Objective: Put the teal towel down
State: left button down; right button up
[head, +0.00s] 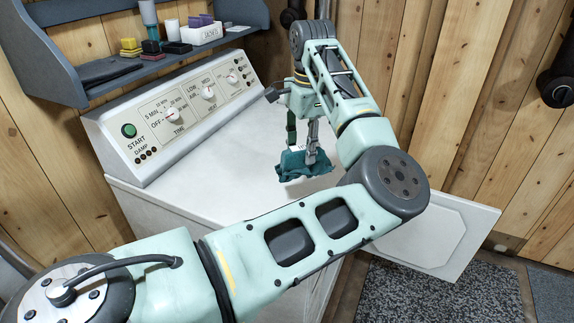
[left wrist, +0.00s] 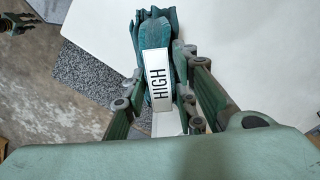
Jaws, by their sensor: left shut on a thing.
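The teal towel (head: 303,166) is a small crumpled bundle hanging from my left gripper (head: 303,145) over the white dryer top (head: 225,190), towards its right side. My left gripper is shut on the towel. In the left wrist view the towel (left wrist: 152,35) is pinched between the fingers (left wrist: 155,95), and a white label reading HIGH (left wrist: 158,78) shows on or in front of it. I cannot tell whether the towel's lower edge touches the dryer top.
A control panel (head: 185,112) with dials runs along the dryer's back. Above it a blue-grey shelf (head: 150,68) holds several small items and a dark folded cloth (head: 110,71). The white door (head: 435,235) stands open at right, above a grey mat (head: 430,297). The dryer top around the towel looks clear.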

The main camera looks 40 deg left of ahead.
aim_at(286, 161)
pick_arm(q)
jog(key=s+a+f+p, duration=0.1)
jog(key=s+a+f, duration=0.1)
jog(key=s+a, duration=0.1)
jog(key=shift+s+f, duration=0.15)
jog(key=shift+f, duration=0.25)
jog(key=shift+s+f, duration=0.1)
jog(key=shift+f, duration=0.2)
notch_tip(286, 161, down, 2)
jog(key=shift+f+p, duration=0.25)
jog(key=shift+p, duration=0.5)
jog(key=shift+f, duration=0.5)
jog(key=shift+f+b, duration=0.2)
jog(key=shift+b, duration=0.1)
jog(key=c, duration=1.4)
grip_release()
jog(key=shift+r, duration=0.1)
